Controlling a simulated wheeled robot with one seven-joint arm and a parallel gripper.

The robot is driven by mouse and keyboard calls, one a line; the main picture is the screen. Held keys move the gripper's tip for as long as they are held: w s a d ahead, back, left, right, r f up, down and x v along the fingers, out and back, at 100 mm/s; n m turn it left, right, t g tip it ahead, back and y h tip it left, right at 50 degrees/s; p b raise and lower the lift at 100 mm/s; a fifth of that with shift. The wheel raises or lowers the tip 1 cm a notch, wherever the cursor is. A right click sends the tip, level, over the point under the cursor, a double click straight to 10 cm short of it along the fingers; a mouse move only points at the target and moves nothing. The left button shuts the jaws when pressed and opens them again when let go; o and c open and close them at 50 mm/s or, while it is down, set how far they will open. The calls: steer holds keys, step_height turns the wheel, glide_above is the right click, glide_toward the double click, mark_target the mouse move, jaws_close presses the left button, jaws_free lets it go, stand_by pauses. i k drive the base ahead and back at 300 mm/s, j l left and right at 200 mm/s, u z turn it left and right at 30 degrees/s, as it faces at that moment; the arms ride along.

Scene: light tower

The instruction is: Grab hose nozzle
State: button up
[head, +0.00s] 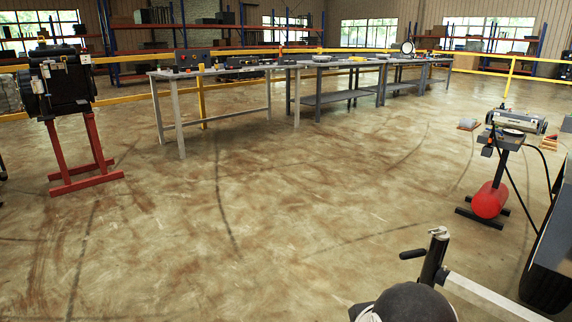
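I cannot make out a hose nozzle in the head view. Black hose-like lines (547,172) hang at the right, beside a dark stand (508,138) with a red rounded tank or cylinder (490,200) low on it. Whether a nozzle is on them is too small to tell. My gripper is not in view. A dark rounded shape at the bottom edge may be part of my arm, but I cannot be sure.
A black post with a crank handle (412,254) and a pale bar stand at the lower right. A dark machine on a red stand (86,155) is at the left. Long workbenches (220,70) and a yellow rail (510,75) lie behind. The middle floor is clear.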

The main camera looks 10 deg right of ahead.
mark_target(490, 139)
steer(key=i+u, duration=0.25)
steer(key=i, duration=1.3)
steer(key=i+l+z, duration=0.15)
steer(key=i+z, duration=0.6)
steer(key=z, duration=0.15)
steer(key=i+j+z, duration=0.1)
steer(key=i+z, duration=0.3)
steer(key=i+j+z, duration=0.25)
steer(key=z, duration=0.2)
steer(key=i+l+z, duration=0.2)
steer(key=i+z, duration=0.25)
steer(key=i, duration=0.2)
steer(key=i+z, duration=0.4)
steer(key=i, duration=0.25)
steer(key=i+j+z, duration=0.1)
steer(key=z, duration=0.5)
steer(key=i+j+z, duration=0.35)
steer(key=j, duration=0.3)
steer(key=i+j+z, duration=0.15)
steer(key=i+j, duration=0.2)
steer(key=i+j+z, duration=0.15)
steer(key=j, duration=0.25)
steer(key=i+j, duration=0.15)
steer(key=j, duration=0.15)
steer(key=i+j, duration=0.15)
steer(key=j, duration=0.15)
